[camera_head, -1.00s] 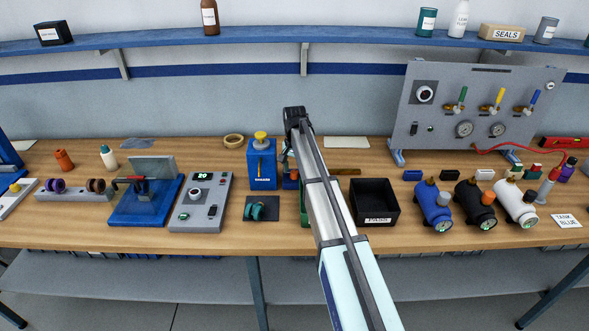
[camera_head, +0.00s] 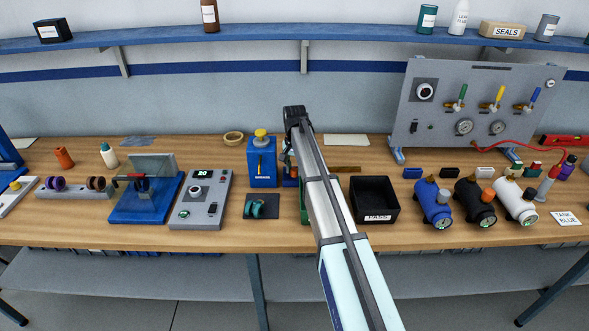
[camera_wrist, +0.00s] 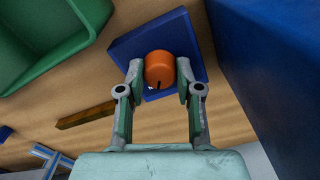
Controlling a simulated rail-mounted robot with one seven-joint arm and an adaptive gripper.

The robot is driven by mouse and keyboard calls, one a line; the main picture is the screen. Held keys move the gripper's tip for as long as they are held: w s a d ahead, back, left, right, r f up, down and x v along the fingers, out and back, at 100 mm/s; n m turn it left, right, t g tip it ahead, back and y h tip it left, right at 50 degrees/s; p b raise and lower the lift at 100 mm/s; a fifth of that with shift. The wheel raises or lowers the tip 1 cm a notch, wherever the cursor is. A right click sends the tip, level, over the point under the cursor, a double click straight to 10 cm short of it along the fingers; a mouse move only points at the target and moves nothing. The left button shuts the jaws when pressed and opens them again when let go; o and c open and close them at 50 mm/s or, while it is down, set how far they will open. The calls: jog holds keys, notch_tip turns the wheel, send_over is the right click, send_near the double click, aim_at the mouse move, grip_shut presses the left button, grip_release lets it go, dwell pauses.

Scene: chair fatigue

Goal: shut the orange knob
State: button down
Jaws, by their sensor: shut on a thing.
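The orange knob (camera_wrist: 159,68) is a short round cap with a dark mark on its near side. It sits on a blue block (camera_wrist: 128,48) in the wrist view. My gripper (camera_wrist: 160,78) has one finger on each side of the knob and is shut on it. In the head view my arm hides the knob and most of the gripper. Only a small part of the blue block (camera_head: 290,182) shows there, left of the arm.
A tall blue box with a yellow top (camera_head: 262,165) stands close on the left; its blue wall (camera_wrist: 265,70) fills the wrist view's right side. A green bin (camera_wrist: 40,50) lies on the other side. A black tray (camera_head: 374,212) stands right of my arm.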

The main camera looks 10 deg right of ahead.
jog(key=shift+f, duration=0.1)
jog(key=n+b, duration=0.1)
jog(key=n, duration=0.6)
jog(key=shift+b, duration=0.35)
jog(key=n+b, duration=0.1)
jog(key=n, duration=0.5)
jog(key=shift+n, duration=0.3)
jog(key=c, duration=0.8)
grip_release()
jog(key=shift+o, duration=0.2)
